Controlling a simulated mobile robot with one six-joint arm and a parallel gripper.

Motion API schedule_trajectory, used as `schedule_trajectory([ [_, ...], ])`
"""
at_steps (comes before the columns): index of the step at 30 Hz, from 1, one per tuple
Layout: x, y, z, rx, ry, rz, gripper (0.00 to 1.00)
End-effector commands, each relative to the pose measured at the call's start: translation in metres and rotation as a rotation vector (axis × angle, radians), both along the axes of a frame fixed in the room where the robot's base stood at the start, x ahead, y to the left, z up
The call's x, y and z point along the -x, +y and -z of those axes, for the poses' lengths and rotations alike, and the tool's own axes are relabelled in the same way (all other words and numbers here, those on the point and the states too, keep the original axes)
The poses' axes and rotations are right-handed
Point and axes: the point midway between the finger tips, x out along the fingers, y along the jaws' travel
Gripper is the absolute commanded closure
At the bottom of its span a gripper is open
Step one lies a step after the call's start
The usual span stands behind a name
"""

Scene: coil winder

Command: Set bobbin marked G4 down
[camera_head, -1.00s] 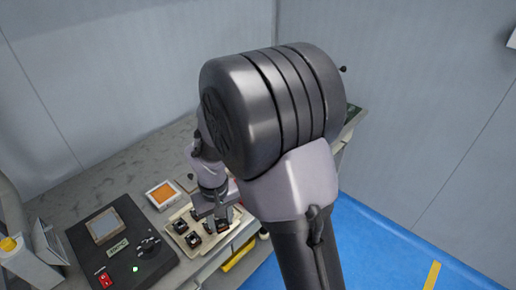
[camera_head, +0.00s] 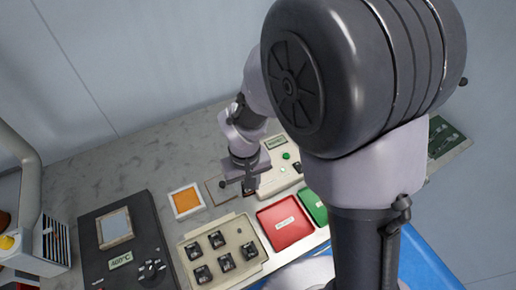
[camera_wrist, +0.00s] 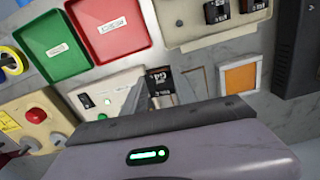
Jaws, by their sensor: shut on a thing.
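The bobbin marked G4 (camera_wrist: 160,80) is dark with a white label band and sits between the fingertips of my gripper (camera_wrist: 161,92) in the wrist view. My gripper (camera_head: 248,186) is shut on it. In the head view the bobbin shows only as a small dark shape below the fingers. It is in front of a white device with a display and green button (camera_head: 275,142), close to a grey square plate (camera_head: 216,189). I cannot tell whether it touches the surface below.
An orange square pad (camera_head: 186,201) lies left of the grey plate. A beige tray (camera_head: 247,236) holds several bobbins. A red bin (camera_head: 285,223) and a green bin (camera_head: 314,207) stand to its right. A black control box (camera_head: 125,242) is at the left. Bare grey worktop (camera_head: 165,160) lies behind.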

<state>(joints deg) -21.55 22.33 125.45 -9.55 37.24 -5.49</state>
Motion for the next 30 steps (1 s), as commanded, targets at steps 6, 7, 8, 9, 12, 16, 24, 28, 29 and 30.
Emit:
schedule_trajectory([
  [6, 0.02, 0.031, -0.001, 0.0, 0.0, -0.088, 1.0],
  [7, 0.017, 0.03, 0.0, 0.0, 0.0, -0.09, 1.0],
  [8, 0.012, 0.028, 0.001, 0.0, 0.0, -0.089, 1.0],
  [9, 0.002, 0.023, 0.003, 0.0, 0.0, -0.088, 1.0],
  [12, -0.028, 0.008, 0.008, 0.0, -0.001, -0.086, 1.0],
  [16, -0.066, -0.01, 0.012, 0.0, -0.001, -0.086, 1.0],
  [24, -0.112, -0.031, 0.014, 0.0, 0.0, -0.091, 1.0],
  [28, -0.12, -0.036, 0.027, 0.0, 0.003, -0.092, 1.0],
  [29, -0.12, -0.036, 0.035, 0.001, 0.003, -0.092, 1.0],
  [30, -0.119, -0.036, 0.044, 0.001, 0.003, -0.092, 1.0],
])
